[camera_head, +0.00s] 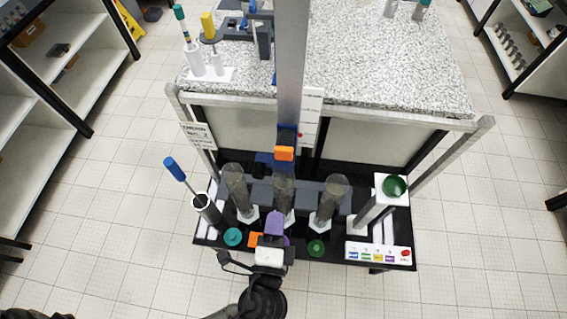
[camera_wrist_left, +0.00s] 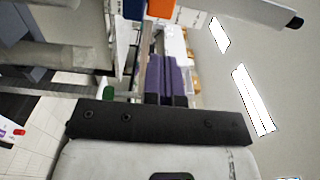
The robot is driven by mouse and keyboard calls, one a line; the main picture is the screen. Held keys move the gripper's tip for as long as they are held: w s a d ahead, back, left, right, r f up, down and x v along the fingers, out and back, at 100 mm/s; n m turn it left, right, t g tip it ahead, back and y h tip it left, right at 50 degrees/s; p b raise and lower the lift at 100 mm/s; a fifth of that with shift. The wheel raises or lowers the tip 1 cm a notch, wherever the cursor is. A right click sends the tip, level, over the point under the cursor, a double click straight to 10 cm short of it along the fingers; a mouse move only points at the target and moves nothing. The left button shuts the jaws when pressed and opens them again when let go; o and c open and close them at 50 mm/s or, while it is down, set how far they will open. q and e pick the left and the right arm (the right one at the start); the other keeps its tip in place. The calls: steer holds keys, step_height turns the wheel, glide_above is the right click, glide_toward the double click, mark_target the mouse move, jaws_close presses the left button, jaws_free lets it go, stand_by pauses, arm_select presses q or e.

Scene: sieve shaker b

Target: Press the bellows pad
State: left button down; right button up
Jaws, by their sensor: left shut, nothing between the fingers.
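My left gripper (camera_head: 273,218) has purple fingers and a white body. The fingers are together with nothing between them, and they also show in the left wrist view (camera_wrist_left: 166,80). It is over the front middle of the black base (camera_head: 345,228), in front of the middle clear tube (camera_head: 284,190). A round teal pad (camera_head: 232,237) lies on the base left of the gripper, and a round green pad (camera_head: 316,247) lies to its right. I cannot tell which is the bellows pad. No contact with either pad shows. My right gripper is not in view.
Clear tubes stand left (camera_head: 236,185) and right (camera_head: 331,196). A grey column with an orange block (camera_head: 285,153) rises behind. A blue-handled tool stands in a holder (camera_head: 207,209) at left. A white stand with a green cup (camera_head: 394,187) and a label panel (camera_head: 378,252) are at right.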

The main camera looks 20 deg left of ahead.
arm_select(q)
steer(key=p, duration=0.1)
glide_toward(284, 157)
steer(key=x, duration=0.5)
steer(key=shift+w+a+r, duration=0.1)
steer(key=shift+w, duration=0.25)
steer(key=shift+x, duration=0.85)
steer(key=shift+p+x, duration=0.4)
steer(key=shift+x, duration=0.6)
steer(key=shift+s, duration=0.1)
